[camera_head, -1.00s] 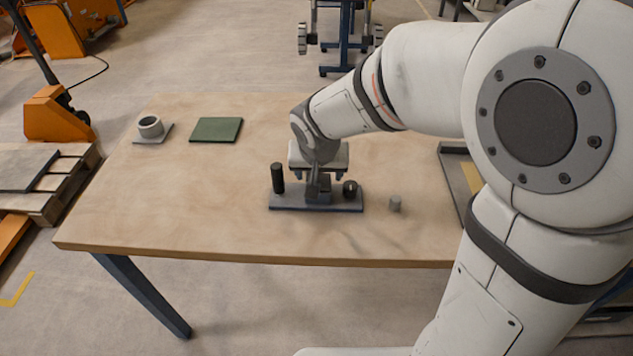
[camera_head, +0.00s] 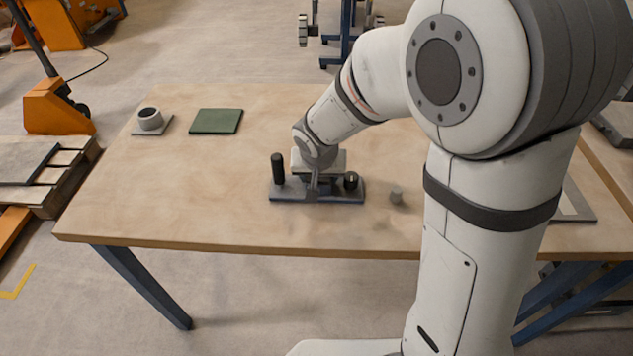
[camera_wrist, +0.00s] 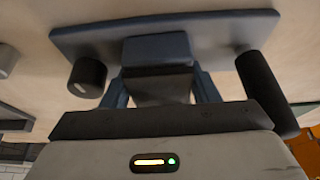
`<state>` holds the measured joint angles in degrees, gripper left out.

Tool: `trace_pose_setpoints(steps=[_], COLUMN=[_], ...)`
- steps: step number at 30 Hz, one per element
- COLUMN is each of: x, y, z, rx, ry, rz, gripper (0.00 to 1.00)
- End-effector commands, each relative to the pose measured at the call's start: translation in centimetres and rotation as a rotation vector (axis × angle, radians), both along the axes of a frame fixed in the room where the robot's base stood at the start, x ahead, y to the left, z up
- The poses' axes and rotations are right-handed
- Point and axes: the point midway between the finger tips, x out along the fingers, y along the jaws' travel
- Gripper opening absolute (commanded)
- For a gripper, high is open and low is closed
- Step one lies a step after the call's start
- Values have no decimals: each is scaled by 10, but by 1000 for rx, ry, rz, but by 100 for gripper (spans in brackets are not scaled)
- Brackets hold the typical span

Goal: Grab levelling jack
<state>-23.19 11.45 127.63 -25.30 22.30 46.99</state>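What I take for the levelling jack is a dark grey plate (camera_head: 335,199) on the table with a black upright post (camera_head: 278,168), a black knob (camera_head: 351,181) and a raised central block. In the wrist view its plate (camera_wrist: 222,32), the block (camera_wrist: 157,50), the knob (camera_wrist: 87,77) and the post (camera_wrist: 265,92) all show. My gripper (camera_head: 316,182) points down over the middle of the jack. In the wrist view my gripper (camera_wrist: 160,85) has one finger on each side of the block, close against it. Whether the fingers press on it is unclear. The jack lies flat.
A small grey cylinder (camera_head: 396,195) stands right of the jack. A green square plate (camera_head: 216,121) and a grey ring on a small plate (camera_head: 150,119) lie at the back left. A flat framed piece (camera_head: 575,205) lies on the right. The table's left part (camera_head: 170,190) is clear.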

Motion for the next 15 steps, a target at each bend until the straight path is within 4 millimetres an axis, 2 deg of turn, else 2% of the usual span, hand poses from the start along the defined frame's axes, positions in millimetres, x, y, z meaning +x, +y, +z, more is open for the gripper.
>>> trace_pose_setpoints(steps=[2, 11, 15], x=[0, 0, 0], y=[0, 0, 0], z=[0, 0, 1], rx=[0, 0, 1], ry=[0, 0, -2], rz=[0, -1, -1], gripper=[40, 16, 14])
